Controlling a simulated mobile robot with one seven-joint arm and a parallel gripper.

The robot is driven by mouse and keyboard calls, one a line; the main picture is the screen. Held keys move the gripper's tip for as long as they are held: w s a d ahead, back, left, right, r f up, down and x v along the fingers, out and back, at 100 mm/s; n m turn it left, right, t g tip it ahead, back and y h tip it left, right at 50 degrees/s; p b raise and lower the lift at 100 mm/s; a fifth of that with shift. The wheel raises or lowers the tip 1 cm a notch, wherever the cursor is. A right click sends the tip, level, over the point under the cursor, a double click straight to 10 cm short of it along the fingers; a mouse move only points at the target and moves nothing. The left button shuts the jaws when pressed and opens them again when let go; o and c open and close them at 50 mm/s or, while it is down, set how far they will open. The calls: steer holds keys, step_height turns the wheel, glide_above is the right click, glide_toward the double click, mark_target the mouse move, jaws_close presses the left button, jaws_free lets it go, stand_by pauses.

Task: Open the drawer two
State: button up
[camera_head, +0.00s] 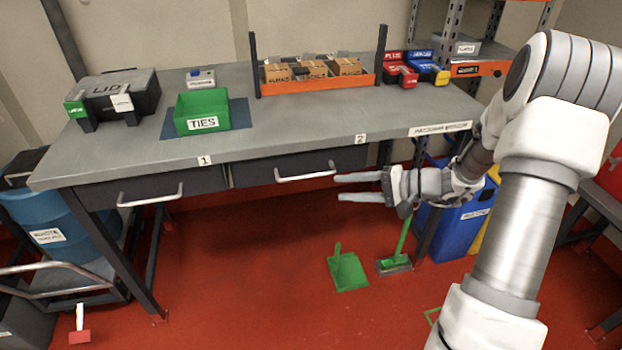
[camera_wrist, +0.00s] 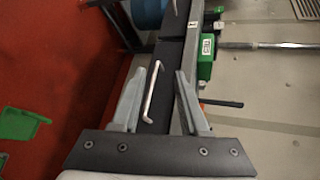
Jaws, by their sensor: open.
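Drawer two (camera_head: 260,171) is the dark drawer under the right part of the bench, below the label "2" (camera_head: 361,139). It looks shut. Its pale bar handle (camera_head: 305,175) runs along the front. My gripper (camera_head: 338,188) is open and empty, just right of the handle in the head view, with its fingers pointing left. In the wrist view a bar handle (camera_wrist: 151,90) lies ahead, between the lines of the two open fingers (camera_wrist: 160,92). I see no contact with it. Drawer one (camera_head: 100,192), left of drawer two, also looks shut, with its own handle (camera_head: 150,197).
The grey workbench (camera_head: 290,120) carries a green TIES bin (camera_head: 202,111), a black lidded box (camera_head: 118,95) and an orange rack (camera_head: 320,83) of cartons. A blue bin (camera_head: 450,225), a green dustpan (camera_head: 347,272) and a brush (camera_head: 395,262) stand below. Red floor in front is clear.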

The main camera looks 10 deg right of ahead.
mark_target(311, 177)
steer(key=w+d+f+m+t+b, duration=0.2)
steer(key=w+d+f+t, duration=0.2)
steer(key=d+f, duration=0.2)
steer(key=x, duration=0.5)
steer(key=b+x, duration=0.1)
steer(key=x, duration=0.5)
steer(key=b+x, duration=0.1)
steer(key=x, duration=0.5)
steer(key=shift+s+a, duration=0.25)
steer(key=shift+s, duration=0.05)
steer(key=shift+c, duration=0.3)
jaws_close()
